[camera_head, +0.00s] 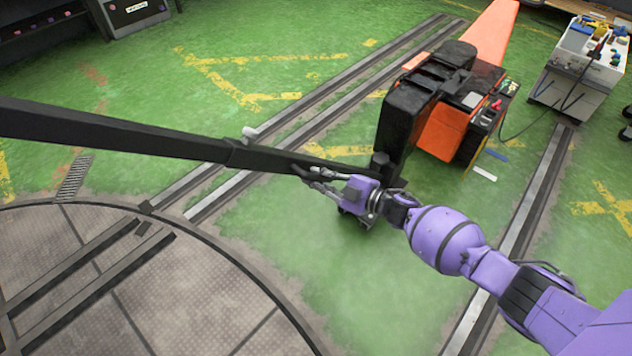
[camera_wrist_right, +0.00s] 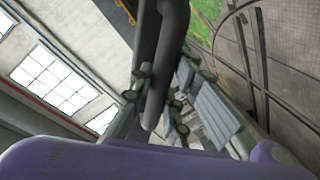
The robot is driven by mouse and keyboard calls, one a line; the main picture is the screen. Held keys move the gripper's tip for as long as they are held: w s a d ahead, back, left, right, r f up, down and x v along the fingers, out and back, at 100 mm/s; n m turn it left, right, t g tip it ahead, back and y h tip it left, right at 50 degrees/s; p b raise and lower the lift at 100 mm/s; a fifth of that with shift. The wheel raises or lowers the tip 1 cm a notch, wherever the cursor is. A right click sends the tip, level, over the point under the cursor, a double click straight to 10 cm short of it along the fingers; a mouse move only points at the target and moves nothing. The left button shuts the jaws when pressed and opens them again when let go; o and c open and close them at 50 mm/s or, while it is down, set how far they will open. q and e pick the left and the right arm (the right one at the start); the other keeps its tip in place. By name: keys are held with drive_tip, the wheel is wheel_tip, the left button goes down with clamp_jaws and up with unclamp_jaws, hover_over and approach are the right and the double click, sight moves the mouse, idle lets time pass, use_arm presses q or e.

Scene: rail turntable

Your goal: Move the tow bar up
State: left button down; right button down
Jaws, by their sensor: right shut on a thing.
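The tow bar (camera_head: 130,136) is a long dark bar. In the head view it runs from the left edge to the black end of the orange and black machine (camera_head: 445,120). My right gripper (camera_head: 308,176) comes in from the lower right and is shut on the tow bar near the machine end. In the right wrist view the dark bar (camera_wrist_right: 168,60) passes between the gripper fingers (camera_wrist_right: 160,110). The gripper body hides part of the bar's lower side. My left gripper is not in view.
The round turntable (camera_head: 200,280) with rails lies at the lower left. Rails (camera_head: 330,110) cross the green floor behind the bar. A cart with tools (camera_head: 580,65) stands at the upper right. The green floor below the bar is clear.

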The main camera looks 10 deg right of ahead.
drive_tip(key=shift+r, duration=0.1)
drive_tip(key=c, duration=1.7)
unclamp_jaws()
drive_tip(key=shift+o, duration=0.3)
drive_tip(key=shift+d, duration=0.1)
drive_tip(key=v, duration=1.1)
drive_tip(key=shift+s+d, duration=0.3)
drive_tip(key=shift+s, duration=0.05)
